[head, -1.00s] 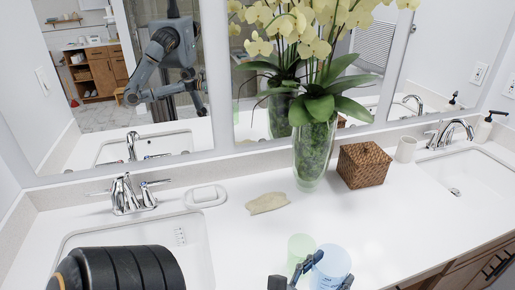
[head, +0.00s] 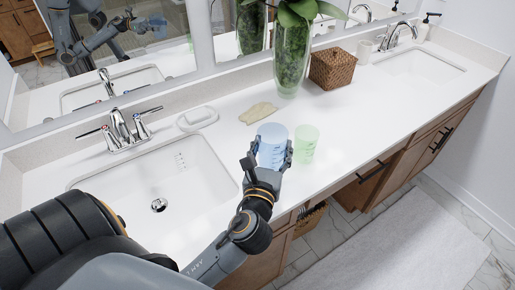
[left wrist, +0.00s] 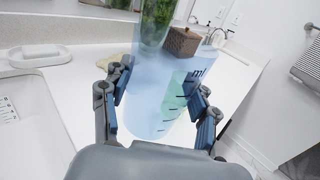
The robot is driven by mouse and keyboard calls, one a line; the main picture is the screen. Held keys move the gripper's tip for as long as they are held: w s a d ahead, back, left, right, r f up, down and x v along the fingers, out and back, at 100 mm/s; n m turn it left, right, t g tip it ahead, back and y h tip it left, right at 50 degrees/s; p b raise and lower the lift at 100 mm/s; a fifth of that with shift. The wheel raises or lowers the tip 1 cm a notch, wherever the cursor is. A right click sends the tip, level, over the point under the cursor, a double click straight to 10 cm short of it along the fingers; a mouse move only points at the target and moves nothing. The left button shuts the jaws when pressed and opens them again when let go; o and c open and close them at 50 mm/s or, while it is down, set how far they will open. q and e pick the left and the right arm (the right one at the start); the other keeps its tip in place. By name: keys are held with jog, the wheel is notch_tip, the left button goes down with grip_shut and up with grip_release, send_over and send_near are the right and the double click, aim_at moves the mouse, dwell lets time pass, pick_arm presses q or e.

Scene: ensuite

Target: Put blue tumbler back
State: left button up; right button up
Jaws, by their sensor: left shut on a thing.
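The blue tumbler (head: 272,144) is a clear blue cup near the counter's front edge, right of the left sink. My left gripper (head: 270,158) is shut on it, with one finger on each side. In the left wrist view the blue tumbler (left wrist: 150,100) fills the space between the fingers of the left gripper (left wrist: 160,108). A clear green tumbler (head: 305,145) stands upright just to its right; it shows through the blue one in the left wrist view. I cannot tell whether the blue tumbler's base touches the counter. My right gripper is not in view.
The white counter (head: 350,125) has free room to the right. A beige cloth (head: 258,112), a soap dish (head: 197,118), a glass vase (head: 291,60) and a wicker box (head: 332,69) stand behind. The left sink (head: 160,175) lies left; a faucet (head: 127,127) rises behind it.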

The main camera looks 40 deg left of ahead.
pick_arm(q)
jog(key=w+a+f, duration=0.1)
jog(key=a+f, duration=0.1)
jog(key=w+a+f, duration=0.2)
jog(key=w+a+f+b, duration=0.1)
jog(key=a+f, duration=0.1)
jog(key=shift+w+f, duration=0.25)
jog(key=shift+w, duration=0.05)
jog(key=shift+w+a+f, duration=0.15)
jog(key=shift+a+f, duration=0.05)
jog(key=shift+f, duration=0.05)
jog(key=f, duration=0.1)
jog(key=f+b, duration=0.1)
jog(key=shift+w+a+f, duration=0.1)
jog(key=shift+a+f, duration=0.1)
jog(key=shift+f, duration=0.5)
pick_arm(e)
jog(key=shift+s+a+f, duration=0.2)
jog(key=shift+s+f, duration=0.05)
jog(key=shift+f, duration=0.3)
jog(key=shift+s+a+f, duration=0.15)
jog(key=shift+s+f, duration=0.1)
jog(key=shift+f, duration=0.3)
pick_arm(q)
jog(key=shift+f, duration=0.1)
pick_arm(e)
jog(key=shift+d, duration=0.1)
